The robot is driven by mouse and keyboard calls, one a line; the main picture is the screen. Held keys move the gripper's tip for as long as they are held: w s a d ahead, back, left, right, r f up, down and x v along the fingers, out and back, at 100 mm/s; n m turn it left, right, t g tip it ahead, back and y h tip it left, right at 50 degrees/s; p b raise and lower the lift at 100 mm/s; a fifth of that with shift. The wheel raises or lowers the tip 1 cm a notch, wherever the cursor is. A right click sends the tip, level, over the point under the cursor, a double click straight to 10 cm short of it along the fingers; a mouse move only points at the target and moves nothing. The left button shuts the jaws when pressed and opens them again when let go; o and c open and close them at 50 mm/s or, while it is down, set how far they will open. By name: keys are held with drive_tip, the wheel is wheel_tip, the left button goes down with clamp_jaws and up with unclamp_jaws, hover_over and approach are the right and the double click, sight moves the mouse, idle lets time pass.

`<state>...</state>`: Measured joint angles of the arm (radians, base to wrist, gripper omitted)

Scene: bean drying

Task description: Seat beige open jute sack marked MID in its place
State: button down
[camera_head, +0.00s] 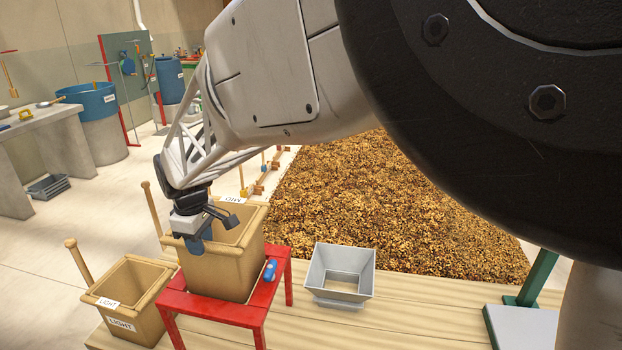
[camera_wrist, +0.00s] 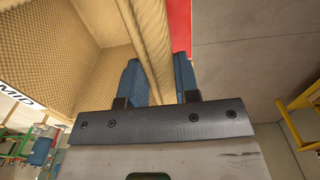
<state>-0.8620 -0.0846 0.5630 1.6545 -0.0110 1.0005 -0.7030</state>
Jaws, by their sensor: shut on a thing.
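The beige open jute sack marked MID (camera_head: 225,268) stands upright over the red stool (camera_head: 283,270); I cannot tell whether its base rests on the top. Its MID label also shows in the wrist view, where the sack (camera_wrist: 55,70) fills the left side. My gripper (camera_head: 200,240) is shut on the near rim of the sack. In the wrist view, the blue fingers of my gripper (camera_wrist: 158,80) pinch the sack's rim between them. The sack looks empty inside.
A sack marked LIGHT (camera_head: 130,310) stands left of the stool, with wooden posts (camera_head: 78,260) nearby. A blue object (camera_head: 270,270) lies on the stool's right side. A grey square hopper (camera_head: 340,275) stands on the boards to the right. A bed of beans (camera_head: 400,215) spreads behind.

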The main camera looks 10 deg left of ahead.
sight(214, 297)
drive_tip(key=shift+f, duration=0.35)
idle(0.3)
drive_tip(key=shift+f, duration=7.6)
drive_tip(key=c, duration=0.8)
unclamp_jaws()
drive_tip(key=shift+r, duration=0.1)
drive_tip(key=shift+r, duration=3.85)
